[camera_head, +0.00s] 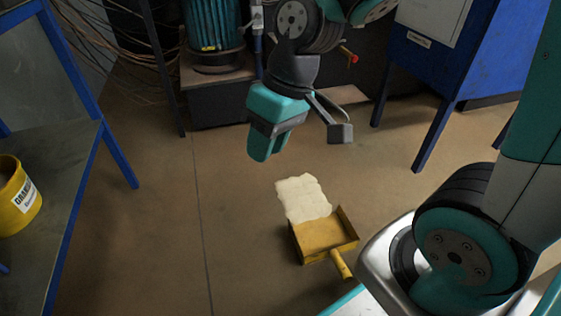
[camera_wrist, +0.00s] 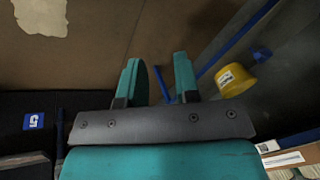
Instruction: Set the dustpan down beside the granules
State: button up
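The yellow dustpan (camera_head: 325,236) lies on the floor, its handle (camera_head: 341,265) pointing toward the lower right. The pale patch of granules (camera_head: 303,198) lies on the floor at the dustpan's far edge and appears to touch it. Part of the granules also shows at the top left of the wrist view (camera_wrist: 42,14). My gripper (camera_head: 264,152) is up and to the left of the granules in the head view, apart from the dustpan. In the wrist view its two teal fingers (camera_wrist: 158,78) stand apart with nothing held between them. The dustpan is outside the wrist view.
A bench with blue legs (camera_head: 92,160) stands at the left with a yellow bucket (camera_head: 17,196) on it. A blue cabinet (camera_head: 440,60) on legs is at the back right. A green motor (camera_head: 213,35) sits on a plinth behind. Floor left of the granules is clear.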

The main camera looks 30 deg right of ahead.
jog(key=s+a+r+n, duration=0.2)
jog(key=s+a+r, duration=0.1)
jog(key=s, duration=0.6)
jog(key=shift+s+r+n+g, duration=0.2)
jog(key=shift+r+n+g, duration=0.1)
jog(key=shift+r, duration=0.45)
